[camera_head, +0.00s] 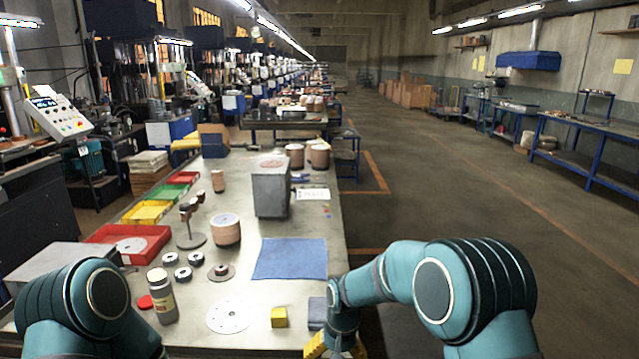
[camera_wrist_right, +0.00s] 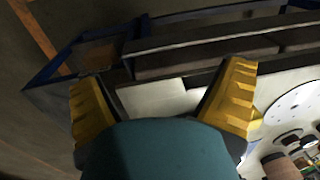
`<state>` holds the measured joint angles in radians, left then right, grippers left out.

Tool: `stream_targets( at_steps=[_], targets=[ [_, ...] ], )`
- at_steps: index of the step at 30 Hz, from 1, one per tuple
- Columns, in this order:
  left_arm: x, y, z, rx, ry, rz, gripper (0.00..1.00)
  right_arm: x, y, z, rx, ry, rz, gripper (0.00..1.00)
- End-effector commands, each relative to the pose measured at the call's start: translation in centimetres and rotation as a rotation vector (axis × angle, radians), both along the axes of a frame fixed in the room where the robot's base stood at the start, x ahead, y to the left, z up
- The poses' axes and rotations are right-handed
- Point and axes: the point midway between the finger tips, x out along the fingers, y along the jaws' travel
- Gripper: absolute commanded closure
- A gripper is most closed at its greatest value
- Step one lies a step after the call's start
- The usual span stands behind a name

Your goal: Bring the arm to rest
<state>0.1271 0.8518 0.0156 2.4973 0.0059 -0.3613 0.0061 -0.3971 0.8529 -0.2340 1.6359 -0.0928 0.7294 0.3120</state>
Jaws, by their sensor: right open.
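My right arm comes in from the right in the head view and bends down at the table's front right edge. My right gripper (camera_head: 336,346) has yellow fingers and points down there, partly cut off by the bottom of the picture. In the right wrist view the right gripper (camera_wrist_right: 165,88) is open, its two yellow fingers wide apart with nothing held between them. My left arm shows at the bottom left of the head view; its gripper is out of the picture.
Close left of the right gripper are a grey-blue block (camera_head: 317,313) and a yellow cube (camera_head: 279,318).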

Motion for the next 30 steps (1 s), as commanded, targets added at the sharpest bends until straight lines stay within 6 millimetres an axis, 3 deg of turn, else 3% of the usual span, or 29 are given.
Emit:
stream_targets(
  at_steps=[6, 9, 12, 15, 19, 24, 30],
  targets=[
    [-0.1, 0.0, 0.0, 0.000, 0.001, 0.000, 1.00, -6.4, -3.2, -8.0, 0.108, -0.003, -0.036, 0.05],
    [-0.1, 0.0, 0.0, 0.000, 0.001, 0.000, 1.00, -10.7, -4.5, -10.9, 0.160, -0.024, -0.067, 0.05],
    [-0.1, 0.0, 0.0, 0.000, 0.001, 0.000, 1.00, -15.0, -5.4, -12.6, 0.200, -0.051, -0.097, 0.05],
    [-0.1, 0.0, 0.0, 0.000, 0.001, 0.000, 1.00, -18.5, -6.0, -13.3, 0.226, -0.078, -0.126, 0.05],
    [-0.1, 0.0, 0.0, 0.000, 0.001, 0.000, 1.00, -21.4, -6.4, -13.4, 0.240, -0.107, -0.149, 0.05],
    [-0.1, 0.0, 0.0, 0.000, 0.001, 0.000, 1.00, -22.6, -6.6, -13.2, 0.245, -0.123, -0.160, 0.05],
    [-0.1, 0.0, 0.0, 0.000, 0.001, 0.000, 1.00, -22.6, -6.6, -13.2, 0.244, -0.124, -0.159, 0.05]
  ],
)
